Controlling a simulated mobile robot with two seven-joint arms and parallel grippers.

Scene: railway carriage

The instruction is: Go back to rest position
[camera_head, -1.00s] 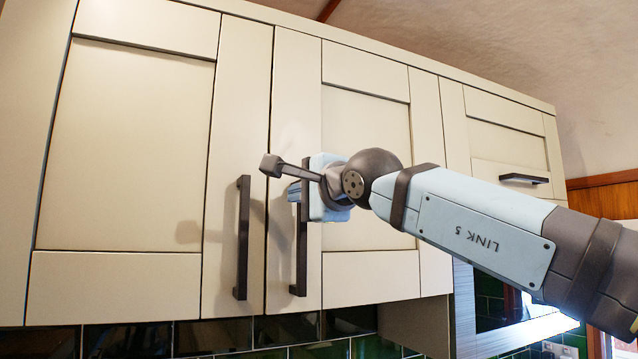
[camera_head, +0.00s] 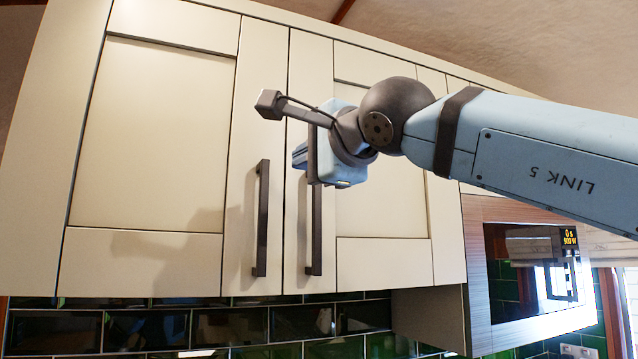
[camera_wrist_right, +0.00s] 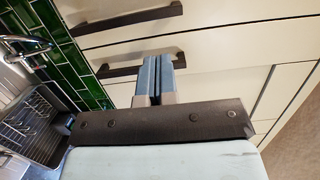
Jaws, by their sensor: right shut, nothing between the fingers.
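My right gripper (camera_head: 300,156) is in front of the cream wall cabinet, near the top of the dark right door handle (camera_head: 314,225). My blue right arm reaches in from the right edge. In the right wrist view, the gripper's two blue fingers (camera_wrist_right: 155,78) are together with nothing between them. The dark left door handle (camera_head: 262,218) stands clear, left of the gripper. Both cabinet doors (camera_head: 150,130) are closed. My left gripper is in no view.
A microwave (camera_head: 530,270) sits in a wood surround at the lower right. Dark green tiles (camera_head: 240,325) run below the cabinet. The right wrist view shows a tap (camera_wrist_right: 25,45) and a dish rack (camera_wrist_right: 30,125) at its left. Free space lies below the arm.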

